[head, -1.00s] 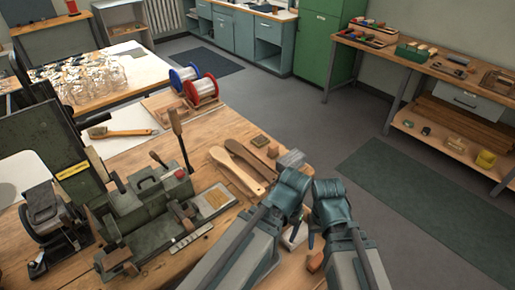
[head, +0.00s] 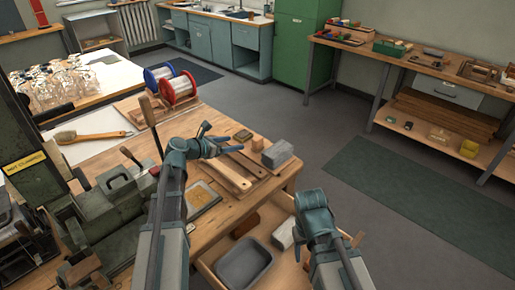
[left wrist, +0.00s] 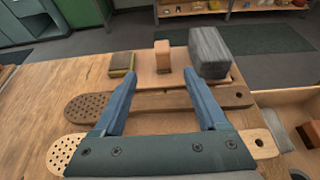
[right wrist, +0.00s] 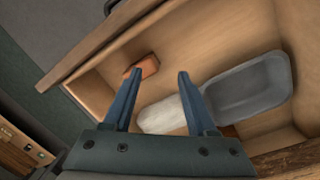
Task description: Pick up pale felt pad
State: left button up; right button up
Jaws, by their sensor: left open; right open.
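A pale, whitish pad (right wrist: 163,116), which looks like the felt pad, lies in an open wooden drawer beside a grey tray (right wrist: 248,92). In the head view the pale pad (head: 284,234) is just left of my right gripper (head: 299,236). In the right wrist view my right gripper (right wrist: 160,74) is open and empty over the drawer, its right finger overlapping the pad's edge in the picture. My left gripper (head: 213,139) is open and empty above the bench. In the left wrist view it (left wrist: 160,68) points towards a small tan block (left wrist: 162,55).
The drawer also holds an orange-brown block (right wrist: 146,66). A green machine (head: 118,200) stands at left.

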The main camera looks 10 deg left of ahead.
aim_at(255, 139)
pick_arm(q)
jog(key=b+x, duration=0.3)
jog(key=x, duration=0.4)
jog(key=shift+w+d+f, duration=0.2)
jog(key=shift+w+f, duration=0.05)
jog(key=shift+w, duration=0.05)
jog(key=shift+w+d, duration=0.25)
jog(key=shift+w, duration=0.05)
jog(key=b+x, duration=0.2)
jog(key=x, duration=0.3)
jog(key=shift+d, duration=0.25)
grip_shut()
